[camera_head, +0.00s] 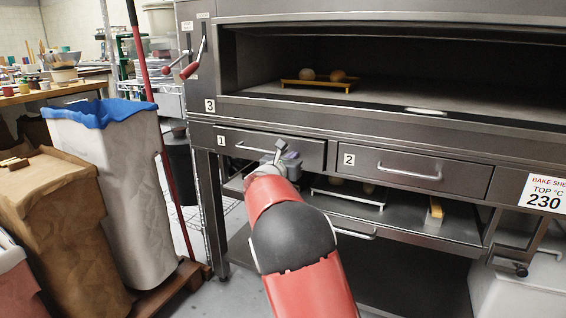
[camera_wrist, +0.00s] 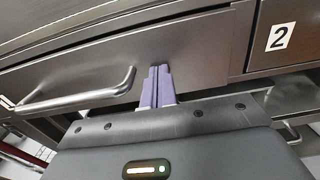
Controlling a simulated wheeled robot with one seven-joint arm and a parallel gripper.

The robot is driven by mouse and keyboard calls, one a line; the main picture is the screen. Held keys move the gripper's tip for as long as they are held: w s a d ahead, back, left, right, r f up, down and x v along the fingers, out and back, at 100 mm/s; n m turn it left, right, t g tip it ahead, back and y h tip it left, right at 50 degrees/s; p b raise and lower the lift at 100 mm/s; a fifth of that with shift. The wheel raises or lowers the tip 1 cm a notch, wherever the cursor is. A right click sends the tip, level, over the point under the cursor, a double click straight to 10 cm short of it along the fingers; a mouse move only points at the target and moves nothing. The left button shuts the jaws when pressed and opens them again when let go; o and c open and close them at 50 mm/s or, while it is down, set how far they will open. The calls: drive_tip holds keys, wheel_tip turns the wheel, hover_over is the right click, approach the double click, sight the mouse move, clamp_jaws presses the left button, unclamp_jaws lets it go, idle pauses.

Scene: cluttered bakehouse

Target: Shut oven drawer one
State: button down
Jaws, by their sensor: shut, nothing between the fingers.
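Oven drawer one (camera_head: 300,150) is the steel drawer front by the label 1, under the oven chamber at the left. It looks flush or nearly flush with the frame; a small gap is hard to tell. Its bar handle (camera_head: 252,149) also shows in the wrist view (camera_wrist: 80,100). My gripper (camera_wrist: 159,68) is shut and empty, its purple fingertips at the drawer front (camera_wrist: 195,55), right of the handle. They seem to touch the front. In the head view my arm hides part of the drawer's lower edge.
Drawer two (camera_head: 395,170) sits just to the right, looking shut. Below is a pulled-out shelf (camera_head: 400,217) with a rack and a yellow-edged item. Above, the open oven chamber holds a yellow tray (camera_head: 318,84) with buns. A bin with a blue liner (camera_head: 100,112) stands at left.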

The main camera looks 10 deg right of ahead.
drive_tip(key=x, duration=0.2)
drive_tip(key=shift+w+d+r, duration=0.15)
drive_tip(key=shift+w+r, duration=0.05)
drive_tip(key=shift+r, duration=0.15)
